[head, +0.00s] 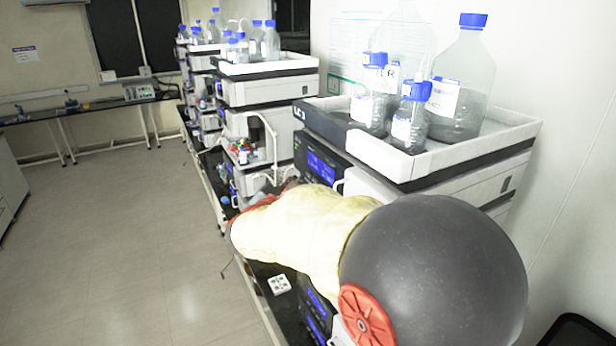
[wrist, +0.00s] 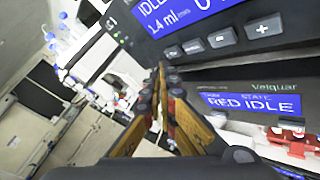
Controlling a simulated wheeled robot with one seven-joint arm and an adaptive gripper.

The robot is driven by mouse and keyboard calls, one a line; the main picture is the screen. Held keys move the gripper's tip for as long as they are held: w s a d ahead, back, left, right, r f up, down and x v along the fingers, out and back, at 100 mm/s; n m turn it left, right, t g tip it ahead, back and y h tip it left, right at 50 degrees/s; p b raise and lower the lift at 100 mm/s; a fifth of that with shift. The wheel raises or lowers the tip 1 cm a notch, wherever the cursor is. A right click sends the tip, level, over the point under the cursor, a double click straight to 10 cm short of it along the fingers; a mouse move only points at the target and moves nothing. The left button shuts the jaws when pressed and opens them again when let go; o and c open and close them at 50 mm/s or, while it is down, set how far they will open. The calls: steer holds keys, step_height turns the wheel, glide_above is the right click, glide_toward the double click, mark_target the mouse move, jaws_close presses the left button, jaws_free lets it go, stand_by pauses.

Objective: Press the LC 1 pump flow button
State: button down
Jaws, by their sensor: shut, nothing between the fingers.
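The pump panel (wrist: 205,35) is dark and tilted in the wrist view. Its lit blue display (wrist: 185,14) reads IDLE and 1.4 ml. Below the display is a row of buttons, among them a minus button (wrist: 222,38) and a plus button (wrist: 263,29); two smaller ones (wrist: 193,47) sit to their left, with labels too small to read. My gripper (wrist: 163,70) is shut and empty, its tips just below the leftmost small button; I cannot tell whether they touch the panel.
A second module (wrist: 250,103) with a RED IDLE display lies below the panel, with red-and-white fittings (wrist: 290,133) beside it. In the head view a white tray (head: 420,165) of blue-capped bottles tops the stack. More stacks stand behind; the floor (head: 140,250) at left is clear.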

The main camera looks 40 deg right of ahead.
steer(key=shift+d, duration=0.15)
stand_by(0.4)
steer(key=shift+s+d+b, duration=0.15)
steer(key=shift+d+b, duration=0.1)
steer(key=shift+b, duration=0.25)
steer(key=shift+s+d+b, duration=0.1)
steer(key=shift+d+b, duration=0.25)
steer(key=shift+d, duration=0.1)
stand_by(0.5)
steer(key=shift+a, duration=0.1)
steer(key=shift+w+a, duration=0.25)
steer(key=shift+a, duration=0.5)
steer(key=a, duration=0.2)
steer(key=w+a, duration=0.1)
steer(key=a, duration=0.1)
steer(key=shift+w+a+b, duration=0.1)
steer(key=shift+a+b, duration=0.2)
steer(key=shift+a, duration=0.1)
stand_by(0.9)
